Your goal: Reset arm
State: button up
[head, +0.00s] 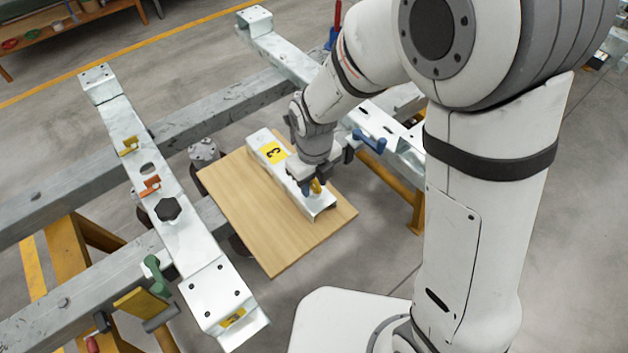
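My white arm reaches in from the right and bends down over a wooden board. My gripper (322,178) hangs low over the right part of a metal channel piece (262,150), which lies on the board and bears a yellow label marked 3. A small yellow part (316,187) shows right at the gripper. The fingertips are partly hidden by the gripper's own body, so I cannot tell whether they are open or touching anything.
The wooden board (270,245) sits between two galvanised frame rails. The right rail (285,55) has a blue handle (370,141). A bench (60,35) stands at the far upper left.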

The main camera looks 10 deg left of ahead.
notch_tip(320, 180, up, 8)
jog(key=shift+f, duration=0.2)
jog(key=shift+d+r, duration=0.15)
jog(key=shift+d, duration=0.05)
jog(key=s+d+r+n+t+p, duration=0.1)
jog(key=s+d+r+n, duration=0.1)
jog(key=d+r+n, duration=0.2)
jog(key=s+d+r+n+p, duration=0.1)
jog(key=s+d+r+n, duration=0.2)
jog(key=d+n, duration=0.8)
jog(key=s+d+r+n+t+p, duration=0.1)
jog(key=d+r+n, duration=0.3)
jog(key=d+n, duration=0.4)
jog(key=s+n, duration=0.1)
jog(key=n, duration=0.2)
jog(key=shift+s+d+r+t, duration=0.2)
jog(key=shift+d+r+t, duration=0.05)
jog(key=shift+r+t, duration=0.05)
